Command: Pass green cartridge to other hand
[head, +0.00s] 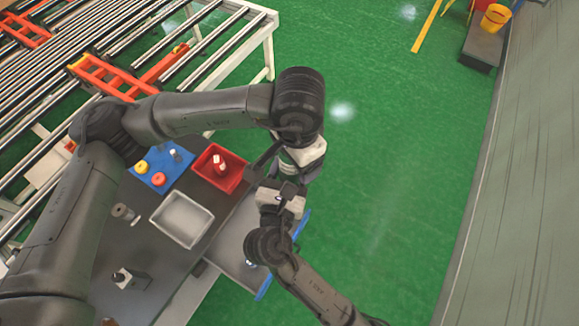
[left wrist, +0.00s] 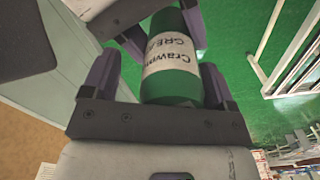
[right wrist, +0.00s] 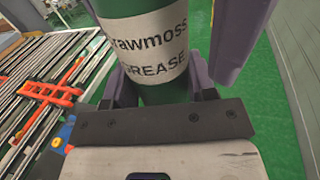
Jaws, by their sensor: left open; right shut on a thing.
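The green cartridge has a white label reading "GREASE" and shows between the two grippers in the left wrist view (left wrist: 170,78) and the right wrist view (right wrist: 145,55). In the head view it is hidden by the grippers. My right gripper (right wrist: 163,88) is shut on the green cartridge. My left gripper (left wrist: 158,85) is open, with its purple fingers on either side of the cartridge and a gap on its left side. In the head view the left gripper (head: 277,166) and right gripper (head: 282,192) face each other closely.
Below, the dark table carries a red bin (head: 218,181) with white items, a grey tray (head: 182,236) and a blue board (head: 161,168) with small parts. A roller conveyor (head: 100,60) with orange frames stands at upper left. Green floor lies open to the right.

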